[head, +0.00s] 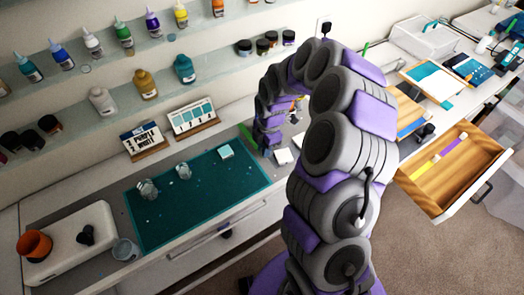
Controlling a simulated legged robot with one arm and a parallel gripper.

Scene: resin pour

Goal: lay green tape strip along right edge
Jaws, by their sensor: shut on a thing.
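A green tape strip (247,137) shows as a narrow bright green piece by the right edge of the teal mat (205,205). My gripper (264,151) is low at that edge and shut on the strip. The arm hides most of the fingers and part of the strip, and I cannot tell whether the strip touches the surface. On the mat are a pale square piece (226,152) and two clear cups, one at the left (147,189) and one nearer the middle (183,171).
An open wooden drawer (470,192) at the right holds yellow and purple strips. Label cards (143,140) stand behind the mat. Shelves (150,50) with bottles line the wall. A white box (70,250) with an orange cup (35,244) is at left. The mat's front is clear.

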